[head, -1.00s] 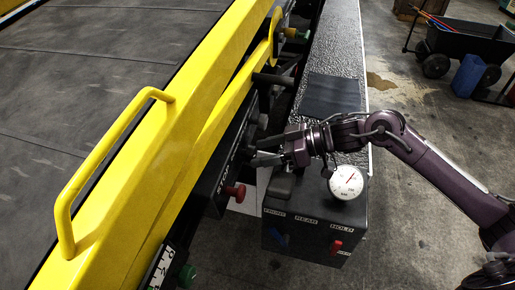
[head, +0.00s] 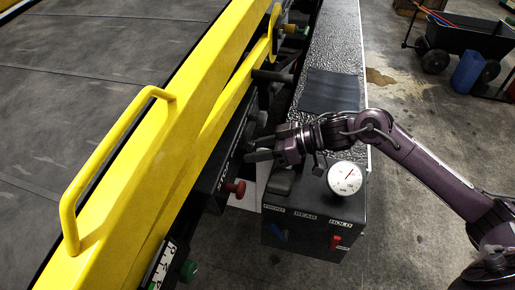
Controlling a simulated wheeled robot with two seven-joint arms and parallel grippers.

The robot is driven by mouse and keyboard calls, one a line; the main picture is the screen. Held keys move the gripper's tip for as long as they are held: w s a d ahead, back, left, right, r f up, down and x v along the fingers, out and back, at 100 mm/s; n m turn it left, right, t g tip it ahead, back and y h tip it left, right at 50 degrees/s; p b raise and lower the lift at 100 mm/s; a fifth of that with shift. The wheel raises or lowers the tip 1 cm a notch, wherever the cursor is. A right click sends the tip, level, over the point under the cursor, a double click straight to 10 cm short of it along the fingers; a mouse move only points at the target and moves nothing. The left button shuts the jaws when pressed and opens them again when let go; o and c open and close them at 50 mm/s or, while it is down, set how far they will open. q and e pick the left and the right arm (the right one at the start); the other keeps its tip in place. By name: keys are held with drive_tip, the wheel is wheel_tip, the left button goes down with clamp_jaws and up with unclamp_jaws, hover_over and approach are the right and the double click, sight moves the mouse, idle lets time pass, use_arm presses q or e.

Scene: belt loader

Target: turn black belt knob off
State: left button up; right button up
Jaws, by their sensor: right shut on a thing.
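My right gripper (head: 256,147) reaches in from the right over the black control box. My left gripper is not in view.
A red knob (head: 236,188) sits just below the gripper. A yellow rail (head: 143,187) runs along the left. A black cart (head: 462,42) stands far right.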

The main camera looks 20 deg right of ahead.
drive_tip(key=shift+r+m+p, duration=0.2)
drive_tip(key=shift+m+p, duration=0.2)
drive_tip(key=shift+p, duration=0.4)
drive_tip(key=shift+m+g+y+p, duration=0.6)
drive_tip(key=shift+m+p, duration=0.2)
drive_tip(key=shift+p, duration=0.25)
drive_tip(key=shift+w+f+m+y+p, duration=0.1)
drive_tip(key=shift+f+m+y+p, duration=0.05)
drive_tip(key=shift+m+y+p, duration=0.55)
drive_tip(key=shift+d+f+m+g+y, duration=0.15)
drive_tip(key=shift+m+g+y, duration=0.3)
drive_tip(key=shift+m, duration=0.75)
drive_tip(key=o, duration=1)
drive_tip(key=shift+c, duration=0.2)
drive_tip(key=shift+f, duration=0.1)
